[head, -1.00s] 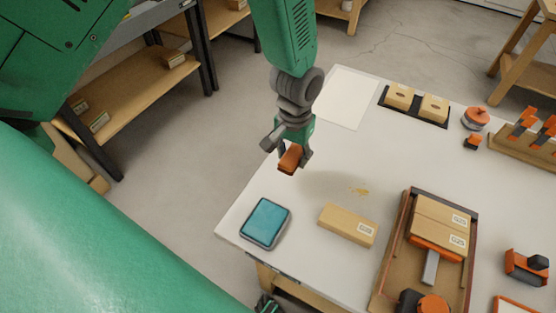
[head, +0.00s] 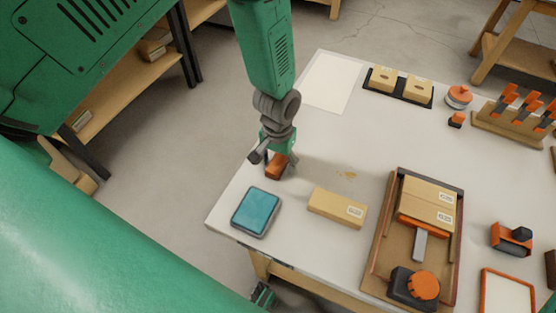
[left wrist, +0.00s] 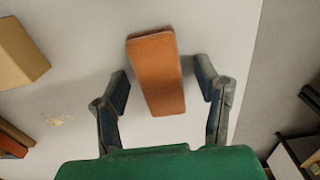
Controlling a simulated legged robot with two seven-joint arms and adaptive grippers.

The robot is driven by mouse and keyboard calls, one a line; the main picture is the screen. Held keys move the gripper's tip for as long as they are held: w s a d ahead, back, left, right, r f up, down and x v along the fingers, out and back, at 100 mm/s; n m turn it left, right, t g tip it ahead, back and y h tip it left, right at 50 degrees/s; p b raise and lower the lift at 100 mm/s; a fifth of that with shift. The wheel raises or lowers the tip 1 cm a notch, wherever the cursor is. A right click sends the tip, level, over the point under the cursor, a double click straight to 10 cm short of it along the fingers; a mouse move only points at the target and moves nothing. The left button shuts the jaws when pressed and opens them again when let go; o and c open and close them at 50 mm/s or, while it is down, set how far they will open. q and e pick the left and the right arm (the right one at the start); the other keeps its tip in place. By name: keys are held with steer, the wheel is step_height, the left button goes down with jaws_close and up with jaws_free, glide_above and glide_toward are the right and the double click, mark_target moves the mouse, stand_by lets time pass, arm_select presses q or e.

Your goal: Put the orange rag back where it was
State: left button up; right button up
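The orange rag (head: 278,167) is a small folded orange-brown block near the left edge of the white table, just behind a teal pad. My left gripper (head: 279,172) points down over it. In the left wrist view the rag (left wrist: 158,78) lies lengthwise between the two fingers of my left gripper (left wrist: 163,75). A gap shows on each side of the rag, so the fingers are open around it. It looks to rest on or very near the table; its underside is hidden. My right gripper is not in view.
The teal pad (head: 256,211) and a cardboard box (head: 338,207) stand close in front. A wooden tray (head: 374,262) with boxes is to the right. A yellowish stain (head: 347,175) marks the table (head: 310,160). A white sheet (head: 331,82) lies behind.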

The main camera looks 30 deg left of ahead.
mark_target(279, 161)
arm_select(q)
steer(key=shift+d+r, duration=0.25)
steer(key=shift+d, duration=0.3)
step_height(279, 161, up, 12)
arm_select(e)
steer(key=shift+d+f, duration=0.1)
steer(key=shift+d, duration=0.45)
arm_select(q)
steer(key=shift+a+f, duration=0.2)
steer(key=shift+a, duration=0.2)
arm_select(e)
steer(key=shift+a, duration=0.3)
